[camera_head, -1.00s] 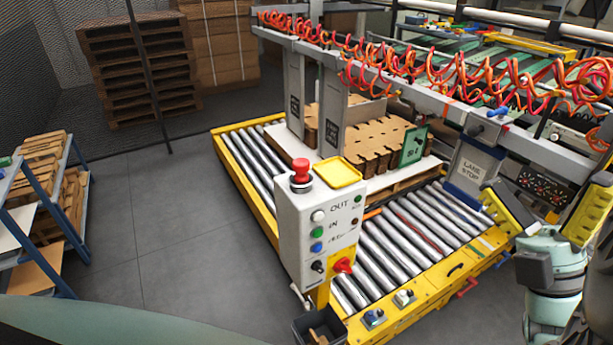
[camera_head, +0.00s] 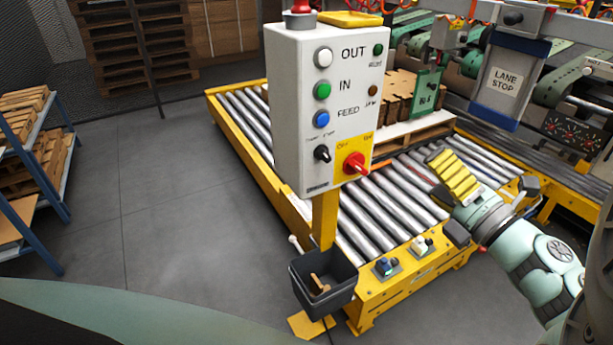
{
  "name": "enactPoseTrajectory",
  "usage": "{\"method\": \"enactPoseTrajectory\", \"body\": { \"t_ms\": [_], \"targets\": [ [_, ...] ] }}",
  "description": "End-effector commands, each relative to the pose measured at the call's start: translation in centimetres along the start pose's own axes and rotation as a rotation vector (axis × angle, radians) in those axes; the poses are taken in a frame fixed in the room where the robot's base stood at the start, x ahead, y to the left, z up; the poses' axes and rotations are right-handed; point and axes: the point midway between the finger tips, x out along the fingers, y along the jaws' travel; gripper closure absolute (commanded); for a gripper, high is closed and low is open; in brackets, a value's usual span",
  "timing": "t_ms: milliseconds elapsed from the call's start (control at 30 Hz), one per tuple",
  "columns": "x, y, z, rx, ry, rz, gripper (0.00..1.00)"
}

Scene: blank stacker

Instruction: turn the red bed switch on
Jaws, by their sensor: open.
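The red rotary switch (camera_head: 356,163) sits on a yellow plate at the lower right of the white control box (camera_head: 320,110). Labels above it seem to read OFF and ON; its handle looks slanted, and I cannot tell which label it points to. My gripper (camera_head: 455,176) is open and empty, to the right of the box and apart from the switch, above the rollers in the picture. Its yellow ribbed finger points up and left; the other finger is not clearly seen.
The box stands on a yellow post with a dark bin (camera_head: 324,283) below. Rollers (camera_head: 385,215) lie behind; a blue rack (camera_head: 40,180) stands left. The floor between is clear.

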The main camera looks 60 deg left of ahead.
Motion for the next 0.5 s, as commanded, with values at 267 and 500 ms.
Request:
{"method": "enactPoseTrajectory", "body": {
  "t_ms": [267, 500],
  "targets": [
    [0.4, -7.4, -4.8, -0.193, 0.071, -0.092, 0.08],
    [0.9, -8.0, -5.1, -0.232, 0.081, -0.107, 0.08]
  ]
}}
